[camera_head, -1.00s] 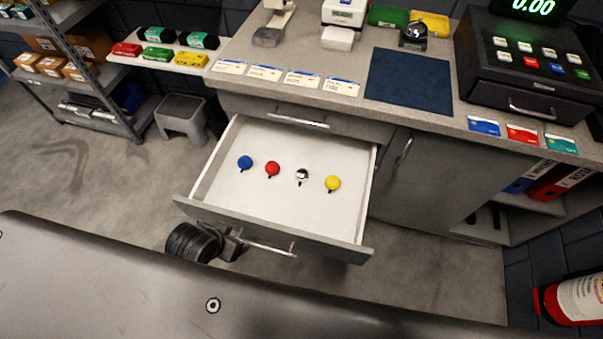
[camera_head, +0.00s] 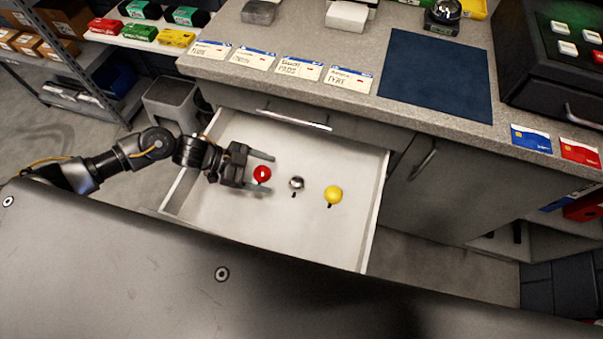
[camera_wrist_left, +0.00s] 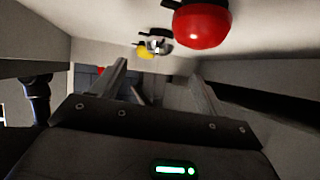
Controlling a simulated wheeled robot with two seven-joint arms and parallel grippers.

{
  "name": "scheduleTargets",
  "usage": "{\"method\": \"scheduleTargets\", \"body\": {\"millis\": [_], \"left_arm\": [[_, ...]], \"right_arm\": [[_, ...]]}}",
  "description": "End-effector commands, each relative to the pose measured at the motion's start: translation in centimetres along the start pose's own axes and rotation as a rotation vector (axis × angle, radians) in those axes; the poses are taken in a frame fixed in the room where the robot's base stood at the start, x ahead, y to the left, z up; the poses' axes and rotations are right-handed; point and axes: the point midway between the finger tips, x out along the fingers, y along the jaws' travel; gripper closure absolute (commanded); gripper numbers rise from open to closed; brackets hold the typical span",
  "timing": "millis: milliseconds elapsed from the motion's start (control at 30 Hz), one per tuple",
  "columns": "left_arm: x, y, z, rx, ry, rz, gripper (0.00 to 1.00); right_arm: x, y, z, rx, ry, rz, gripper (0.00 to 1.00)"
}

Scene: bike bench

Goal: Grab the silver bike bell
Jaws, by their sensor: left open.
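The silver bike bell (camera_head: 296,183) stands in the open drawer (camera_head: 300,245), between the red bell (camera_head: 262,174) and the yellow bell (camera_head: 333,195). My left gripper (camera_head: 262,172) is open over the left half of the drawer. Its fingers point right toward the silver bell, with the red bell showing between the fingertips. In the left wrist view the red bell (camera_wrist_left: 201,24) is large and close, and the silver bell (camera_wrist_left: 158,42) is beyond it, partly hidden. The yellow bell (camera_wrist_left: 145,52) is farther still. The blue bell is not visible. My right gripper is not in view.
The drawer walls surround the bells, and the counter (camera_head: 420,110) with a blue mat (camera_head: 436,75) overhangs behind. A cabinet handle (camera_head: 423,165) is to the right. The drawer floor right of and in front of the bells is clear.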

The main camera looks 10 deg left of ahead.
Motion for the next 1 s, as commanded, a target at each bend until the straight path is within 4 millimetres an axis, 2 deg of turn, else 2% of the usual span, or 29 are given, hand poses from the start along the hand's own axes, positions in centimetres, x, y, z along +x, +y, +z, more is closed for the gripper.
{"method": "scheduleTargets", "body": {"millis": [100,267,367,633,900,1000], "left_arm": [[-1.5,0.0,1.1,-0.027,0.003,0.053,0.27],[-1.9,0.0,1.1,-0.037,0.010,0.070,0.27],[-1.1,0.1,1.0,-0.037,0.012,0.070,0.27],[2.9,0.3,0.9,-0.036,0.011,0.069,0.27],[3.9,0.4,0.8,-0.034,0.011,0.068,0.27],[4.9,0.4,0.4,-0.035,0.012,0.068,0.27]], "right_arm": [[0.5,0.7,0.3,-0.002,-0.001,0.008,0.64],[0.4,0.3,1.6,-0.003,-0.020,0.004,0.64],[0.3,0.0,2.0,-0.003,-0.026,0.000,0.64],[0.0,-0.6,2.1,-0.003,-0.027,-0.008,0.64],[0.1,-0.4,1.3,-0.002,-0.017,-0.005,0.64],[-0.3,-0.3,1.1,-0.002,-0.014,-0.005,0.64]]}}
